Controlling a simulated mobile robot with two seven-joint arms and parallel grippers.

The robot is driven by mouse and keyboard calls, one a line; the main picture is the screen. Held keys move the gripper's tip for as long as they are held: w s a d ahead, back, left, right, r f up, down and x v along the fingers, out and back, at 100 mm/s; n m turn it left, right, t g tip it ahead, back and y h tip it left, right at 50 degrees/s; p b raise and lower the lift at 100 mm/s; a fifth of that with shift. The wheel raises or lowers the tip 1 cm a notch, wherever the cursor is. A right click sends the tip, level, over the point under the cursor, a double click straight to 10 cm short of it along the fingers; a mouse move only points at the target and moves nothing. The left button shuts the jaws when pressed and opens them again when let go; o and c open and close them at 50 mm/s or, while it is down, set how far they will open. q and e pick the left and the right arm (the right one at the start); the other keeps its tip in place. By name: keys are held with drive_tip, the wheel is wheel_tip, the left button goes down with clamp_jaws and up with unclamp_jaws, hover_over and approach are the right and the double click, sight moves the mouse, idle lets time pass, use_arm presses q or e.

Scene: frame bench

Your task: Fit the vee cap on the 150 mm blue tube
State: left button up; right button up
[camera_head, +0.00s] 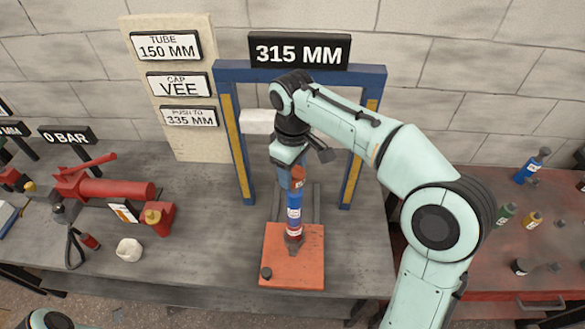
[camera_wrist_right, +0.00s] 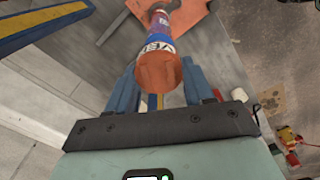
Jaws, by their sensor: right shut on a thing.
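My right gripper (camera_head: 293,176) is inside the press frame, pointing down. In the right wrist view its blue fingers (camera_wrist_right: 160,88) are closed around an orange-brown cylinder with a white-and-blue label reading "VE", the vee cap (camera_wrist_right: 157,70). The cap's orange-brown part (camera_head: 299,178) also shows in the head view beside the fingers. Cap and tube look in line; the fingers hide the joint, so I cannot tell how far the cap is seated. My left gripper is out of view.
The blue and yellow frame (camera_head: 233,74) carries a 315 MM sign (camera_head: 299,51), with posts on both sides of my wrist. A task board (camera_head: 198,143) stands behind. A red hand pump (camera_head: 105,190) is at left. Several small bottles stand on the red bench (camera_head: 480,250) at right.

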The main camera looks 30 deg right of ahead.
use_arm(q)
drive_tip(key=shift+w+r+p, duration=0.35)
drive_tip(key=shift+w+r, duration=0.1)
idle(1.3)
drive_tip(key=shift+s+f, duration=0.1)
use_arm(e)
drive_tip(key=shift+f, duration=0.1)
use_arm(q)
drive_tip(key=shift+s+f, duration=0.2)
use_arm(e)
drive_tip(key=shift+f, duration=0.35)
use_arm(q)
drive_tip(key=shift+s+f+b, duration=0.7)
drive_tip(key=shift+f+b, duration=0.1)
use_arm(e)
drive_tip(key=shift+f, duration=1.45)
drive_tip(key=o, duration=1.2)
drive_tip(key=shift+r, duration=0.1)
wheel_tip(320, 180, up, 13)
drive_tip(key=p, duration=0.3)
drive_tip(key=shift+r, duration=0.1)
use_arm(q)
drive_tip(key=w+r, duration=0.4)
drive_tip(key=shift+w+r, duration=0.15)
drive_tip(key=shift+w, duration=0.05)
